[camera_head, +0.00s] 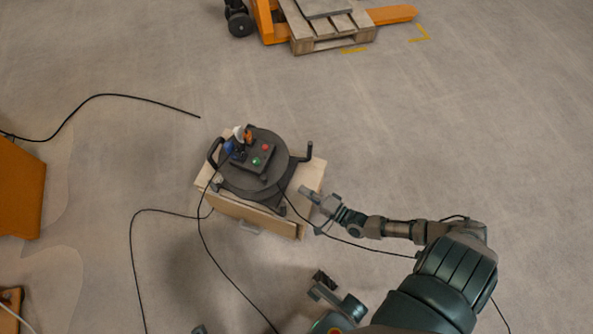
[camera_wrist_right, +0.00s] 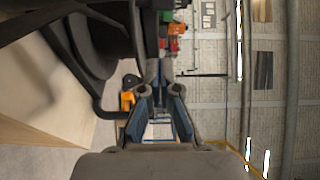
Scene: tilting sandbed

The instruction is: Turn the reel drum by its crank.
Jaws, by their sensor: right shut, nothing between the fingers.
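The dark reel drum (camera_head: 236,180) sits on a light wooden box, with a control panel of red and green buttons on top. A crank with a short upright dark grip (camera_head: 309,150) sticks out at the drum's right side. My right gripper (camera_head: 307,196) is shut and empty, below and to the right of the drum, apart from the crank grip. In the right wrist view, my right gripper's fingers (camera_wrist_right: 159,80) have nothing between them. The dark drum (camera_wrist_right: 95,45) fills the upper left there.
The wooden box (camera_head: 312,176) has a drawer-like front. Black cables (camera_head: 134,250) run across the floor and past my right forearm. An orange object (camera_head: 20,190) stands at the left edge. An orange pallet truck with a wooden pallet (camera_head: 325,40) is at the back. The floor right of the box is clear.

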